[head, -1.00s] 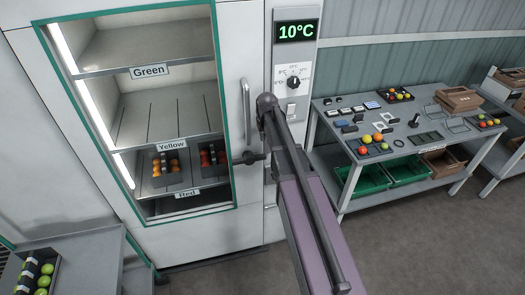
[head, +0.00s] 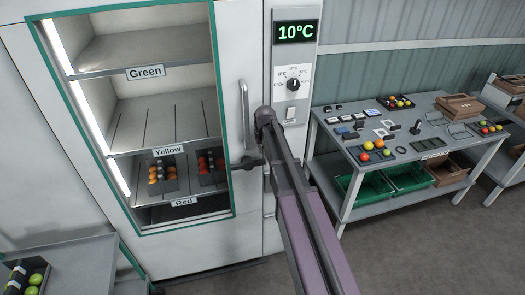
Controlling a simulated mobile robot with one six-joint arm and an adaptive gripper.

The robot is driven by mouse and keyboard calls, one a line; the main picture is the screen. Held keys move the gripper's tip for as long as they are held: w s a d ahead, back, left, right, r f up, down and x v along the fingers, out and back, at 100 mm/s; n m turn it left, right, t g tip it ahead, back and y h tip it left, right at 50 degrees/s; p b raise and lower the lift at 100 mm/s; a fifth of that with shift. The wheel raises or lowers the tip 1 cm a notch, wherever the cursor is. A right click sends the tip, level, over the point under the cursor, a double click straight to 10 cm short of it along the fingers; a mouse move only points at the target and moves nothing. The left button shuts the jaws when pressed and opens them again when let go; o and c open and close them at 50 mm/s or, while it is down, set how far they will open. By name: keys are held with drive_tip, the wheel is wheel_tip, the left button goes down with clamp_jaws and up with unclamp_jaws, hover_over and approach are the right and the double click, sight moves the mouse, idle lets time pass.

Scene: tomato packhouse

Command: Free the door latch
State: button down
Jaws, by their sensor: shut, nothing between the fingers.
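The tall white cabinet's glass door (head: 130,183) has a green frame and appears closed. A vertical grey handle (head: 245,112) stands on the white panel right of the frame. My gripper (head: 236,165) is a small dark shape below the handle, pointing left at the door's right edge. It looks shut and empty; I cannot tell whether it touches the door. I cannot make out a separate latch; my arm covers part of the panel there.
A 10°C display (head: 295,32), a dial (head: 293,85) and a switch (head: 290,112) are right of the handle. Shelves behind the glass hold trays of orange and red tomatoes. A grey worktable (head: 460,137) with small items stands right. A grey bench (head: 75,257) stands lower left.

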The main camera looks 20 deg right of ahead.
sight(261, 161)
drive_tip(key=shift+b+x, duration=1.9)
drive_tip(key=shift+x, duration=0.35)
drive_tip(key=shift+a+f, duration=0.1)
drive_tip(key=shift+a, duration=0.05)
